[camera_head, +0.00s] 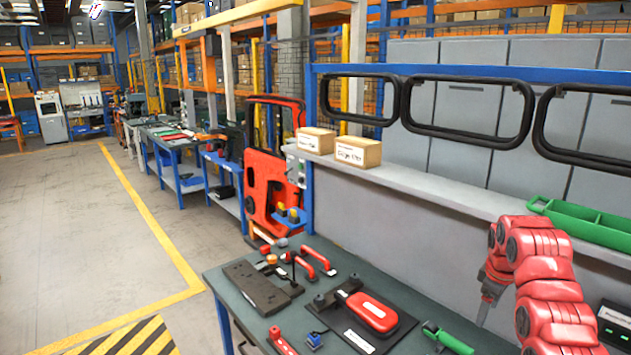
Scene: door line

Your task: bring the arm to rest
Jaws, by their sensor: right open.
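My right arm (545,265) is red and comes in at the lower right, bent over the right end of the workbench. My right gripper (488,300) hangs fingers-down near the bench's back right edge, in front of the grey wall panel. It is open, and I see nothing between its fingers. It looks apart from the green-handled tool (446,338) to its left. My left gripper is not in view.
The workbench (400,290) carries a black plate with a red part (372,310), a dark fixture (256,287) and red handles (318,258). A shelf above holds two cartons (357,151) and a green tray (590,222). The floor (80,220) at left is clear.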

